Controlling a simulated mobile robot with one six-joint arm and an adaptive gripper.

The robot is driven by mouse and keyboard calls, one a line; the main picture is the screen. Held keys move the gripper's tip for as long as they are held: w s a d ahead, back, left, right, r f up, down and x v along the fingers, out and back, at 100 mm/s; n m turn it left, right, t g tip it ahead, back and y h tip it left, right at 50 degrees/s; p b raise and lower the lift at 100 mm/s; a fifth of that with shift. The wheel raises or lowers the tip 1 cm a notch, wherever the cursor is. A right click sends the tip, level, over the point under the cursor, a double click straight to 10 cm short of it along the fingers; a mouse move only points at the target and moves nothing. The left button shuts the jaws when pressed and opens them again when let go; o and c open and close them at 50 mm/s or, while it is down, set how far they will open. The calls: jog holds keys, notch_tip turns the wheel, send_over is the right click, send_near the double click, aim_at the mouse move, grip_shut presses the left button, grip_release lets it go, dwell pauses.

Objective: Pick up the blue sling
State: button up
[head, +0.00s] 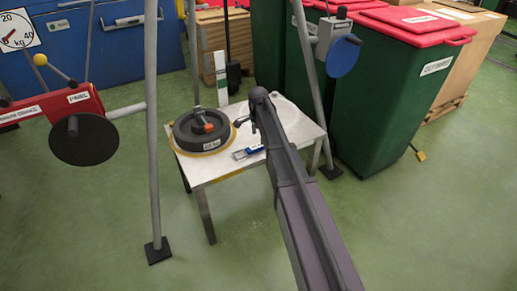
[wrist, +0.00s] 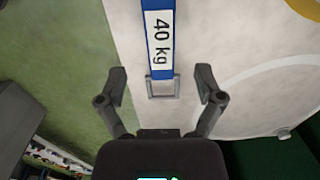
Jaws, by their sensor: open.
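The blue sling (head: 249,152) lies on the small white table (head: 224,168), to the right of a round black weight. In the wrist view the sling (wrist: 160,40) is a blue strap with a white "40 kg" label and a rectangular metal loop at its near end. My gripper (wrist: 161,82) is open, with one finger on each side of the loop end and a gap on both sides. It holds nothing. In the head view my arm reaches over the table, and the gripper (head: 241,122) is small and partly hidden.
The black weight (head: 199,134) with an orange top part stands on the table's left. Grey frame legs (head: 153,150) rise on both sides. A red device with a black disc (head: 84,139) is at left. Green bins (head: 385,95) stand at right. Green floor is clear in front.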

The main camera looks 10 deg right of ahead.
aim_at(258, 145)
jog(key=shift+f+b, duration=2.55)
jog(key=shift+f, duration=0.05)
grip_shut()
